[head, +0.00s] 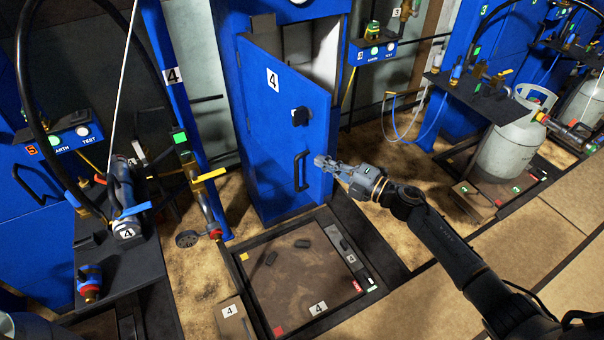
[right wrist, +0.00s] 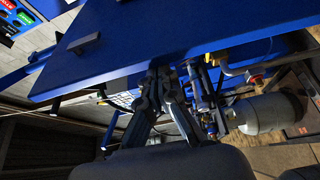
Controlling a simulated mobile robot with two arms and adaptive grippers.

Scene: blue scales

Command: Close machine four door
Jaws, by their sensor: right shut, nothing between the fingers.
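The blue door (head: 275,115) of machine four, marked with a white "4" label, stands ajar in the head view. The cabinet's pale interior (head: 297,40) shows above and behind it. A black handle (head: 301,171) and a black latch knob (head: 300,114) are on its front. My right gripper (head: 322,161) is shut and empty, by the door's right edge, just right of the handle. In the right wrist view, the blue door panel (right wrist: 190,35) lies beyond my shut fingers (right wrist: 164,78); I cannot tell if they touch it. My left gripper is out of view.
A scale platform (head: 300,268) marked 4 lies on the floor before the door. A blue post (head: 172,75) and a shelf (head: 122,252) with fittings stand at left. A grey gas cylinder (head: 510,148) stands at right. Tan floor is open at lower right.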

